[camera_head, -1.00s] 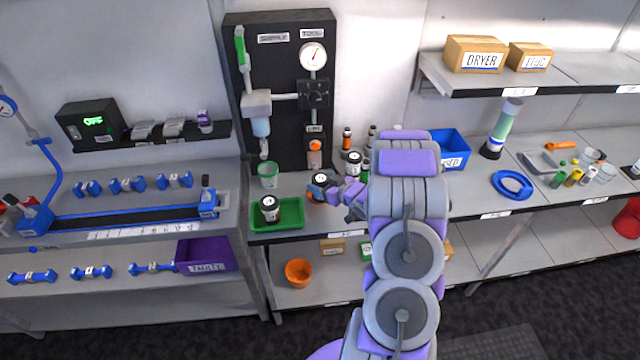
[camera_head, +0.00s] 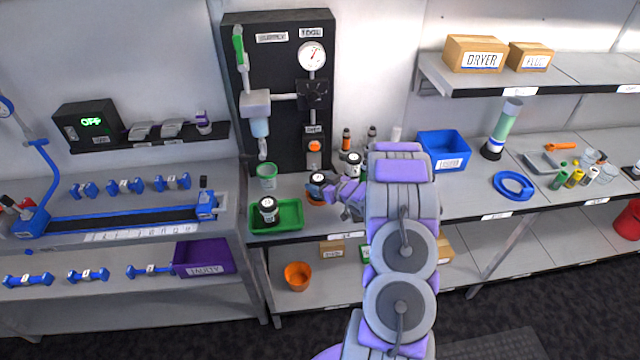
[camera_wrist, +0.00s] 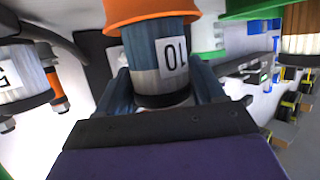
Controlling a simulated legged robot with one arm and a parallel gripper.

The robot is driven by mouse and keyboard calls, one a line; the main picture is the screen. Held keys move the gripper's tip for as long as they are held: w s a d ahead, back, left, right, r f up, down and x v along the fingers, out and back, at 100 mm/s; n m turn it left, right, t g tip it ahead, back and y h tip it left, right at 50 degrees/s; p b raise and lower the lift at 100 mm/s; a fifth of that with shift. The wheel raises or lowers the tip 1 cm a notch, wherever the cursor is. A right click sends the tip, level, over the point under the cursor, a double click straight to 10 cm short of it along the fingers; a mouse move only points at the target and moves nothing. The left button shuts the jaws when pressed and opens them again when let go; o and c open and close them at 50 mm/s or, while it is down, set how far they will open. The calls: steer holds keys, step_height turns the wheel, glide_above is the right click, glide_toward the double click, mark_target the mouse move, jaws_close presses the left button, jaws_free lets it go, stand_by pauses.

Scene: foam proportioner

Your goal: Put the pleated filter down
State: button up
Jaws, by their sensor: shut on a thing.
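The pleated filter (camera_wrist: 152,60), a short blue-grey cylinder with a white label reading 10, is between the fingers of my gripper (camera_wrist: 165,92). The wrist view is upside down. In the head view the filter (camera_head: 317,178) shows a pale round top with a dark mark, above the workbench in front of the black panel. My gripper is shut on it from the right. An orange round dish (camera_wrist: 150,10) is at the filter's lower end. It shows partly below the filter in the head view (camera_head: 314,201). Whether the filter rests in it is unclear.
A green tray (camera_head: 290,228) with a dark canister (camera_head: 267,208) stands to the left. A clear green-rimmed cup (camera_head: 267,177) is behind it. Another canister (camera_head: 353,161) and several bottles stand behind and right of my gripper. A blue bin (camera_head: 444,148) is further right.

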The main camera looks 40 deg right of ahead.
steer(key=shift+f, duration=0.1)
steer(key=shift+f, duration=0.15)
steer(key=o, duration=1.2)
